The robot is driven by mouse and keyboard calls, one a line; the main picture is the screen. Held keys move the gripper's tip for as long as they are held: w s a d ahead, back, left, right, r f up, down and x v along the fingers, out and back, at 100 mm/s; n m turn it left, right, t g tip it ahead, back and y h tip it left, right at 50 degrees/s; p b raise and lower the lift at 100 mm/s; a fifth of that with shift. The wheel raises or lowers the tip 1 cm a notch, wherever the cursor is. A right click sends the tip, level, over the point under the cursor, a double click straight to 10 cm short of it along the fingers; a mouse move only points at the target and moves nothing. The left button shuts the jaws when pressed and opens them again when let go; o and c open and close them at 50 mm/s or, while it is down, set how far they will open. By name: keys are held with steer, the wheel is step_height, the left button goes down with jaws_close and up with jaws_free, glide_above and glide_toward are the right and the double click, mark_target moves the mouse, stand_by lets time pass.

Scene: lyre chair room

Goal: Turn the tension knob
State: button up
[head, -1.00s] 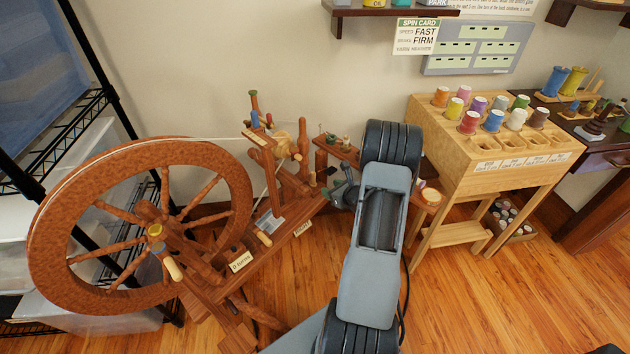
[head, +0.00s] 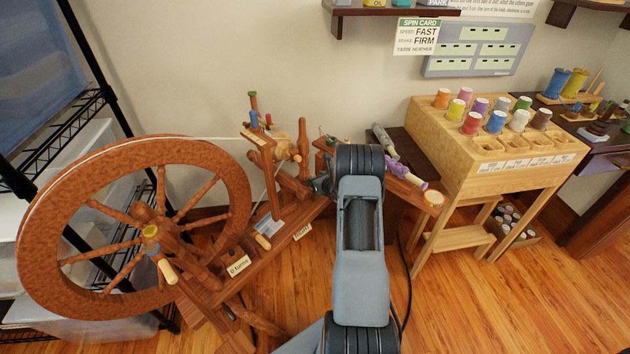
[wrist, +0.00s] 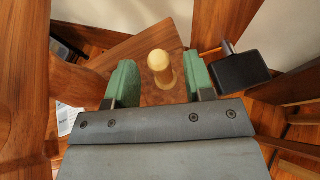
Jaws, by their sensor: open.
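A pale wooden knob (wrist: 160,66) with a round end stands between my gripper's two green fingers in the wrist view. My gripper (wrist: 160,82) is open, with a visible gap between the knob and each finger. In the head view my arm hides most of the gripper, at the right end of the spinning wheel's wooden frame (head: 217,270). A pale peg (head: 263,241) sticks out of that frame, left of my arm. I cannot tell for sure that it is the same knob. The big brown wheel (head: 38,230) stands at the left.
A dark block (wrist: 240,70) on a rod sits just right of the fingers in the wrist view, and wooden posts flank them. A purple spool (head: 405,167) lies behind my arm. A pale wooden spool stand (head: 450,150) is to the right. The floor (head: 490,310) front right is clear.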

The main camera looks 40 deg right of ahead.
steer(key=shift+w+f, duration=0.15)
steer(key=shift+w, duration=0.25)
jaws_close()
steer(key=shift+d+n+y, duration=0.2)
steer(key=shift+n+y, duration=1.3)
steer(key=shift+y, duration=0.2)
jaws_free()
steer(key=shift+g, duration=0.3)
